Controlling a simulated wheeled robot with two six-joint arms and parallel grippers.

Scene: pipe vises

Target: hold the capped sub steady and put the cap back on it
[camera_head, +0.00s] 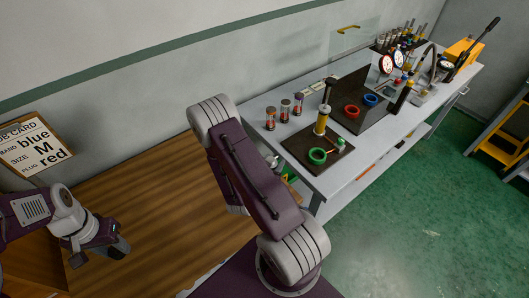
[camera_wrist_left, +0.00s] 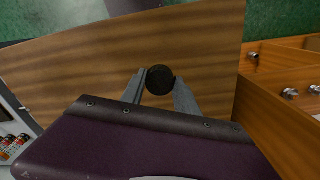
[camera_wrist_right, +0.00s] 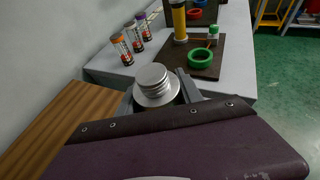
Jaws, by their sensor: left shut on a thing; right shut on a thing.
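My left gripper (camera_wrist_left: 158,88) is shut on a round black piece, which looks like the cap (camera_wrist_left: 160,80); its end faces the left wrist camera. In the head view that gripper (camera_head: 118,247) is at the lower left, over the wooden surface, and the cap is not clear there. My right gripper (camera_wrist_right: 160,98) is shut on a silvery metal piece, which looks like the sub (camera_wrist_right: 152,78). Its ringed, stepped top is bare, with no cap on it. In the head view my right arm hides most of that gripper. Cap and sub are well apart.
A grey workbench (camera_head: 350,185) holds a dark mat (camera_head: 300,148) with a green ring (camera_head: 317,156) and a yellow cylinder (camera_head: 322,120). Several small canisters (camera_head: 285,109) stand at its left. A wooden surface (camera_head: 150,205) lies between my arms. A job card (camera_head: 35,148) hangs left.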

